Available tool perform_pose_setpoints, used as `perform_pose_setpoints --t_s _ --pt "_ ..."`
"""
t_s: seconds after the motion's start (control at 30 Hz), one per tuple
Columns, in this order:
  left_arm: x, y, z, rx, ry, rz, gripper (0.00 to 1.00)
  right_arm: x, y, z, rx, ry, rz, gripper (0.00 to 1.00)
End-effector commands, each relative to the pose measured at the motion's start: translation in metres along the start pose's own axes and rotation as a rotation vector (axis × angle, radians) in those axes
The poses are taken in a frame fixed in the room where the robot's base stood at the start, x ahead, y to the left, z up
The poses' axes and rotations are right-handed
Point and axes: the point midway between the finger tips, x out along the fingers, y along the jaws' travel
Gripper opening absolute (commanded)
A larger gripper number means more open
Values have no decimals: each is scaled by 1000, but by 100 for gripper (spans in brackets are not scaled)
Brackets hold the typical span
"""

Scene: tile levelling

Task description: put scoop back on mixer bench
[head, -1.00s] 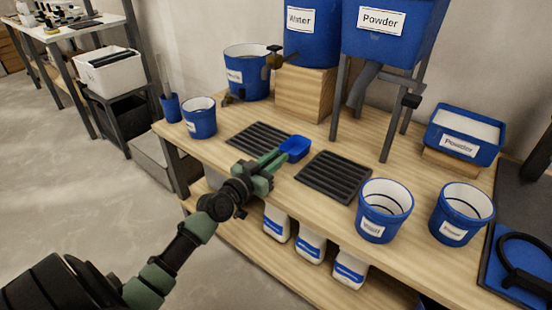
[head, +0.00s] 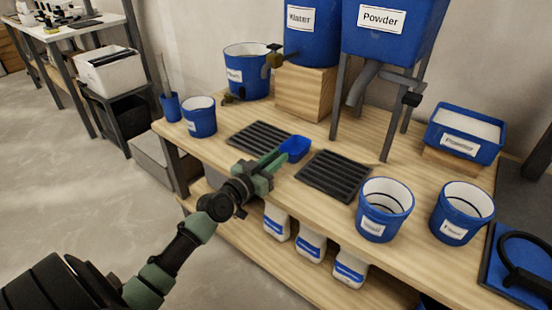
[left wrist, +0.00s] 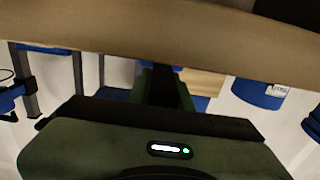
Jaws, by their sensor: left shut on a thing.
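The blue scoop (head: 295,148) is at the tip of my left gripper (head: 268,168) in the head view. My left gripper is shut on its handle, which the fingers mostly hide. The scoop is over the mixer bench (head: 240,176), between the two black grates; I cannot tell whether it touches the top. In the left wrist view the gripper body (left wrist: 150,140) fills the lower part, and the scoop cannot be made out clearly. My right gripper is not in view.
Black grates lie left (head: 260,138) and right (head: 334,175) of the scoop. Blue buckets (head: 385,208) stand at the front right, and a powder tub (head: 464,137) behind them. The powder hopper (head: 392,30) stands on legs at the back. A blue bucket (head: 199,118) is at the left end.

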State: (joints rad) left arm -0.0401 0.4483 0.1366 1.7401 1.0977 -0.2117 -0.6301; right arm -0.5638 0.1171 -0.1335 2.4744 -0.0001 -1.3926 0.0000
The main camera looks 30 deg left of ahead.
Motion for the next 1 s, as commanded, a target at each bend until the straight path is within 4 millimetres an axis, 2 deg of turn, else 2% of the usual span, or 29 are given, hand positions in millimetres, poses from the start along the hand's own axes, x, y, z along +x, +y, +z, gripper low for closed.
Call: perform_pose_setpoints --t_s 0.03,0.07,0.1,0.13,0.5,1.0 --pt "0 0 0 1 2 0 0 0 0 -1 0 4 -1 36" --pt "0 0 -1 0 2 0 28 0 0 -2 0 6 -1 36" --pt "0 0 -1 0 2 0 39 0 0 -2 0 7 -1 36" --pt "0 0 -1 0 2 0 45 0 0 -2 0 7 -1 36" --pt "-1 0 1 1 -2 0 45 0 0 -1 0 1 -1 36" --pt "-71 0 1 2 -2 0 45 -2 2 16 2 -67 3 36"
